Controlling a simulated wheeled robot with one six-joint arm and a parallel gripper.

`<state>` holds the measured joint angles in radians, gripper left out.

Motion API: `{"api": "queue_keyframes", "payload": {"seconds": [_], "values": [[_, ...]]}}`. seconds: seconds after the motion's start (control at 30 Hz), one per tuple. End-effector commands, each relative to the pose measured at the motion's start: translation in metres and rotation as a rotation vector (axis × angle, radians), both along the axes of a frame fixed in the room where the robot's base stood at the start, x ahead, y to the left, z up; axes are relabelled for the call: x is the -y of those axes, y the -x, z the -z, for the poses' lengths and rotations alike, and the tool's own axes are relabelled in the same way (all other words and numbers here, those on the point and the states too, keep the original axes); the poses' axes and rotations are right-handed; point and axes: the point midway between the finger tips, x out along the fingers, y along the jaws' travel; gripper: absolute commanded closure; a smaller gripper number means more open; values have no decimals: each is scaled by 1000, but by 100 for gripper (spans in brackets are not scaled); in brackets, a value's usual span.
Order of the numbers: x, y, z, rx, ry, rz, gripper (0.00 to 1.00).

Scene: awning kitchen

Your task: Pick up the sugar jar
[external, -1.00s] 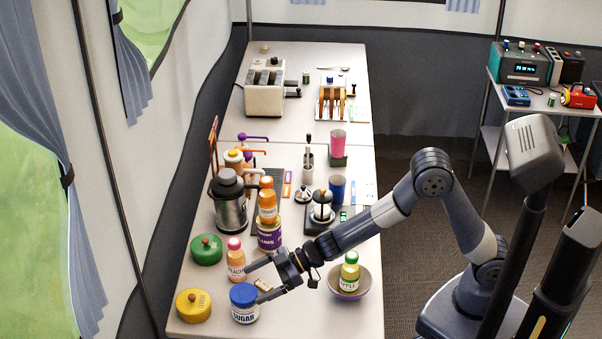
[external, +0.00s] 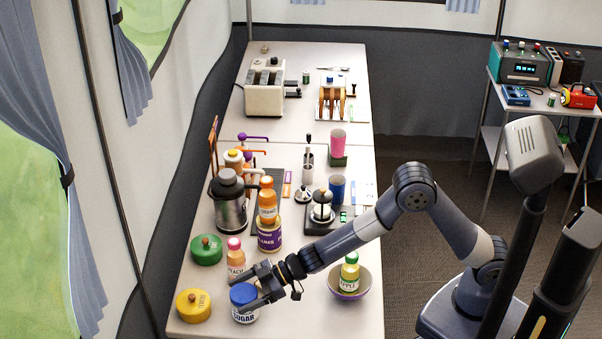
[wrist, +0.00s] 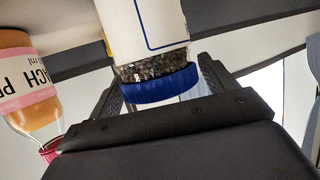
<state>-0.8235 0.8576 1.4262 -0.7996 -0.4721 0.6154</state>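The sugar jar (external: 246,317) stands upright near the front end of the counter, with a blue lid and a white label. My gripper (external: 239,294) is around its upper part, one finger on each side. In the wrist view the picture is inverted; the jar (wrist: 155,74) is between the two fingers of my gripper (wrist: 160,88), lid nearest the palm. The fingers look spread, with a small gap at the right; contact with the jar is not clear.
A peach bottle (external: 236,262) stands close behind the jar, also in the wrist view at left (wrist: 30,90). A bowl (external: 349,292) with an apple bottle stands to the right.

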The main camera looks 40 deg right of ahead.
Motion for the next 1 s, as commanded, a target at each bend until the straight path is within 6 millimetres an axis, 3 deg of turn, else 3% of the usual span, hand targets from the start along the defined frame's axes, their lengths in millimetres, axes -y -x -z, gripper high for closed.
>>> {"api": "queue_keyframes", "payload": {"seconds": [0.77,1.0], "values": [[0,0,0,0,0,0,84],[0,0,-3,1,-2,0,84]]}}
